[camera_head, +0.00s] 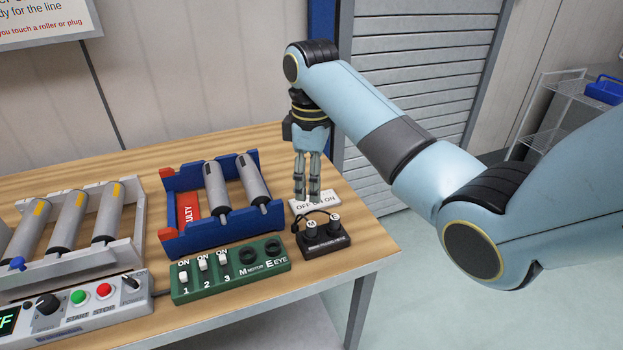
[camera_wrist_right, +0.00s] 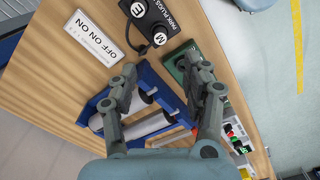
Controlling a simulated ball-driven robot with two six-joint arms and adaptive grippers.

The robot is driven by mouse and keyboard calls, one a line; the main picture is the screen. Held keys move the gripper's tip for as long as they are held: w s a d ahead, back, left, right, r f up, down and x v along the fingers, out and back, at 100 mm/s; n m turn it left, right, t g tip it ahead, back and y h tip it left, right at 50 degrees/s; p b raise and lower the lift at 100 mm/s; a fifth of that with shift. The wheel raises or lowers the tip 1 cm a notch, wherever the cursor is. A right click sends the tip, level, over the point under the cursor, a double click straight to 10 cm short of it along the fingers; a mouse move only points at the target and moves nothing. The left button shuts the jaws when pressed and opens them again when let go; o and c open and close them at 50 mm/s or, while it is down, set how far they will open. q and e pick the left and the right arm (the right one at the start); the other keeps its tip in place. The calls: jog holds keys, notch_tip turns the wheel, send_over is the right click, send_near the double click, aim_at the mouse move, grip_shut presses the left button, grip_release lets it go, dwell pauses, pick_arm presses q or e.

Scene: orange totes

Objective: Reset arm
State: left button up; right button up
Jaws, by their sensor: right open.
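My right gripper (camera_head: 307,190) hangs pointing down above the right end of the wooden table, just over a white label plate (camera_head: 315,202) reading "OFF ON ON". In the right wrist view its two fingers (camera_wrist_right: 168,95) are apart with nothing held between them. The right arm reaches in from the right side of the head view. Behind the fingers in the wrist view lies the blue rack (camera_wrist_right: 147,78) with grey rollers. My left gripper does not show in either view.
The blue rack (camera_head: 222,238) holds two rollers and a red "FAULTY" plate. A green switch box (camera_head: 225,279) and black plug holder (camera_head: 325,243) stand in front. A white roller rack (camera_head: 139,215) and control panel (camera_head: 75,325) are at left.

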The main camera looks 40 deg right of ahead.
dwell(0.4)
jog(key=s+a+f+m+t, duration=0.1)
jog(key=s+f+m, duration=0.1)
jog(key=s, duration=0.5)
jog(key=s+a+f+m+t, duration=0.1)
jog(key=s+f+m, duration=0.1)
jog(key=s, duration=0.4)
jog(key=s+a+r+m+t, duration=0.1)
jog(key=s+r+m, duration=0.15)
jog(key=s, duration=0.45)
jog(key=s+a+r+m+t, duration=0.1)
jog(key=s+r, duration=0.2)
jog(key=s, duration=0.3)
jog(key=s+d+f+g+h+b, duration=0.2)
jog(key=f+b, duration=1)
jog(key=f, duration=2.9)
jog(key=s+d+f+g+y+b, duration=0.1)
jog(key=s+f+b, duration=0.7)
jog(key=s+f, duration=1)
notch_tip(320, 180, down, 3)
jog(key=shift+s+d+f, duration=0.1)
jog(key=shift+s+d, duration=0.25)
jog(key=shift+d, duration=0.2)
